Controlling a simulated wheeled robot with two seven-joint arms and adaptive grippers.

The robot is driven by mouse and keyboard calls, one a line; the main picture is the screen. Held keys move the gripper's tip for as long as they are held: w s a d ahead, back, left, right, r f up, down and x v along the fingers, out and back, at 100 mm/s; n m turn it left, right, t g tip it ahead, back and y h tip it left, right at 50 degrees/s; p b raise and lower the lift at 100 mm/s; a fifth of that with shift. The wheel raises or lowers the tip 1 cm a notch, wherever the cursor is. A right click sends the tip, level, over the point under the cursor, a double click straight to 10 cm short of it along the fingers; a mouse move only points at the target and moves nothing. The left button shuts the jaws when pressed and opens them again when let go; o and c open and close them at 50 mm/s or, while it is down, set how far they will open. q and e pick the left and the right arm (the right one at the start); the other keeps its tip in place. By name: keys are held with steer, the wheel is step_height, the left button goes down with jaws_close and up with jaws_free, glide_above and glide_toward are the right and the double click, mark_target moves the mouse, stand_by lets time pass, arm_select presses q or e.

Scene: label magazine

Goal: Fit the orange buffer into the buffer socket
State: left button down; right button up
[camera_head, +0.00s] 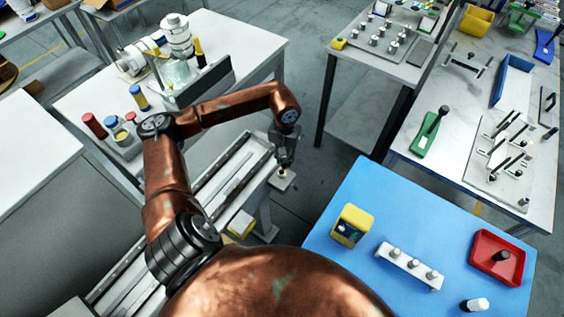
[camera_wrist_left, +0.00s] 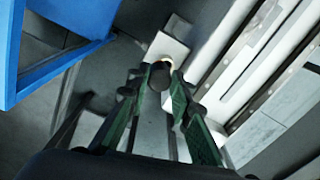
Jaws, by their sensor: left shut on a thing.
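My left gripper (camera_head: 284,160) reaches over the end of the long pale rail in the head view, pointing down. In the left wrist view its green-padded fingers (camera_wrist_left: 158,88) are shut on a small dark-topped piece with a pale orange edge, which I take as the orange buffer (camera_wrist_left: 160,74). The buffer is at a small white block (camera_wrist_left: 170,46) beside the rail, which looks like the buffer socket; the block also shows in the head view (camera_head: 283,184). I cannot tell whether the buffer is seated in it or just above it. My right gripper is not in view.
The long rail (camera_head: 232,172) runs diagonally beside the block. A blue-topped table (camera_head: 330,262) stands close on the right, with a yellow box (camera_head: 351,225), a white holder with pegs (camera_head: 410,266) and a red tray (camera_head: 515,262). Grey floor lies open beyond the block.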

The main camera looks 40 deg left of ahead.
mark_target(282, 162)
arm_select(q)
steer(key=f, duration=0.2)
steer(key=w+a+f, duration=0.1)
steer(key=f, duration=0.1)
steer(key=a+f, duration=0.1)
steer(key=f, duration=0.1)
steer(key=shift+w+a, duration=0.15)
steer(key=shift+a, duration=0.1)
steer(key=shift+a+f, duration=0.1)
steer(key=shift+f, duration=0.2)
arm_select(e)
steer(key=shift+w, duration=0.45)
arm_select(q)
steer(key=shift+f, duration=0.3)
steer(key=c, duration=1.7)
jaws_free()
steer(key=shift+r, duration=0.1)
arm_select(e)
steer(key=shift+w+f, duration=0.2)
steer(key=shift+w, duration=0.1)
